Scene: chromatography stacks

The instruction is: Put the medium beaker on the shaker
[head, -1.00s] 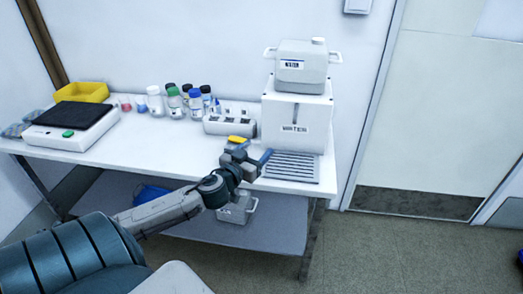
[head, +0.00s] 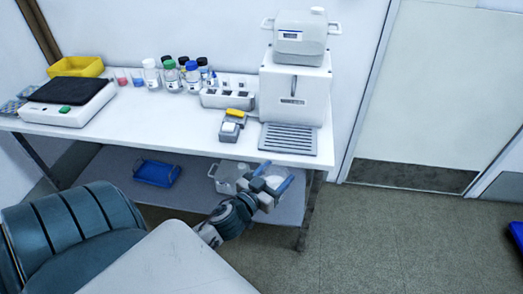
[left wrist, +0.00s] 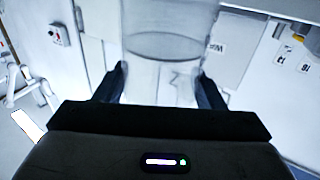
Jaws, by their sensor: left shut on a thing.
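My left gripper (head: 281,184) is shut on a clear glass beaker, seen faintly as a pale shape between the blue fingers in front of the table's front edge. In the left wrist view the clear beaker (left wrist: 165,50) stands between the two dark fingers of the left gripper (left wrist: 160,88), with a curved line across its wall. The shaker appears to be the white device with a black top (head: 72,92) and green button at the table's left end. Nothing stands on its black top. My right gripper is not in view.
The white table (head: 165,122) has a clear stretch along its front. Several capped bottles (head: 180,76) and small coloured beakers (head: 122,77) stand at the back. A water dispenser (head: 295,95) with a grated tray (head: 289,139) stands right; a small scale-like device (head: 230,130) is beside it.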

